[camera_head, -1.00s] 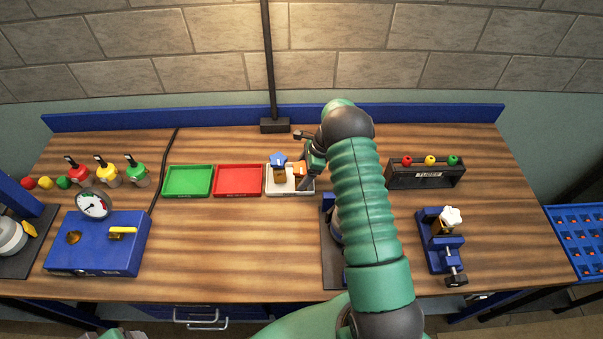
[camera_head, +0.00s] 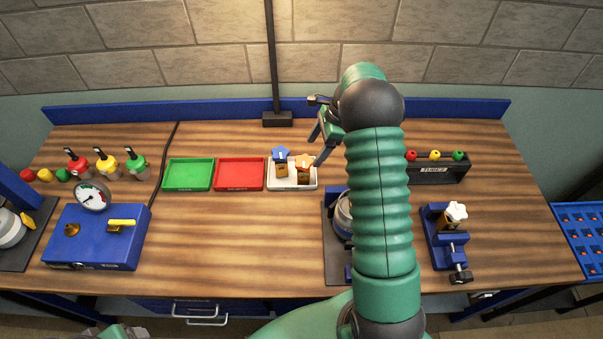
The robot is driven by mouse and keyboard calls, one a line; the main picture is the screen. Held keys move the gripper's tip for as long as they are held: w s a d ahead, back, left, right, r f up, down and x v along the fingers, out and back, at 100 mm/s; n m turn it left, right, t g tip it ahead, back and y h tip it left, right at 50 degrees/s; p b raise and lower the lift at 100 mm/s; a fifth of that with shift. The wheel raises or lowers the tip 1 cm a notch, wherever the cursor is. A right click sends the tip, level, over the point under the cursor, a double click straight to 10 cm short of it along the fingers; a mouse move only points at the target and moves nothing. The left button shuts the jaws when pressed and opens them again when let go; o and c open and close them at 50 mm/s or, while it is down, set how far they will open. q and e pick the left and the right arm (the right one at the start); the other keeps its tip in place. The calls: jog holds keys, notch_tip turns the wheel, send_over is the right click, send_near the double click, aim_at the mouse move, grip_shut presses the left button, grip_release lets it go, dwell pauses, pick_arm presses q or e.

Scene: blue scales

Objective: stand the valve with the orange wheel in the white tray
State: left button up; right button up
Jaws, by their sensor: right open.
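The valve with the orange wheel (camera_head: 304,163) stands upright in the right part of the white tray (camera_head: 288,187). A valve with a blue wheel (camera_head: 280,158) stands to its left in the same tray. My right gripper (camera_head: 318,150) is open and empty, just right of and above the orange-wheeled valve, apart from it. My right arm crosses the middle of the view.
A red tray (camera_head: 239,175) and a green tray (camera_head: 189,175) lie left of the white tray. A valve with a white wheel (camera_head: 456,212) sits in a blue vise (camera_head: 446,242) at right. A scale (camera_head: 337,262) is partly hidden by my arm. The front middle of the table is clear.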

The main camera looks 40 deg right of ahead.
jog(key=s+a+r+n+h, duration=0.1)
jog(key=s+a+n, duration=0.4)
jog(key=a+n, duration=0.4)
jog(key=s+a+r+n+h, duration=0.1)
jog(key=s+a+n, duration=0.5)
jog(key=a, duration=0.4)
jog(key=s+a+r+n+h, duration=0.1)
jog(key=s+a+n, duration=0.4)
jog(key=a+n, duration=0.45)
pick_arm(q)
jog(key=shift+s+b+x, duration=0.2)
jog(key=shift+b+x, duration=0.8)
jog(key=shift+b, duration=0.05)
jog(key=shift+s+b+x, duration=0.25)
jog(key=shift+b+x, duration=0.75)
pick_arm(e)
jog(key=shift+w+d+f, duration=0.2)
jog(key=shift+d+f, duration=0.05)
jog(key=shift+f, duration=0.55)
jog(key=shift+w+d+f, duration=0.15)
jog(key=shift+d+f, duration=0.15)
jog(key=shift+f, duration=0.5)
jog(key=shift+w+d+f, duration=0.2)
jog(key=shift+d+f, duration=0.05)
jog(key=shift+f, duration=0.55)
pick_arm(q)
jog(key=shift+f, duration=0.1)
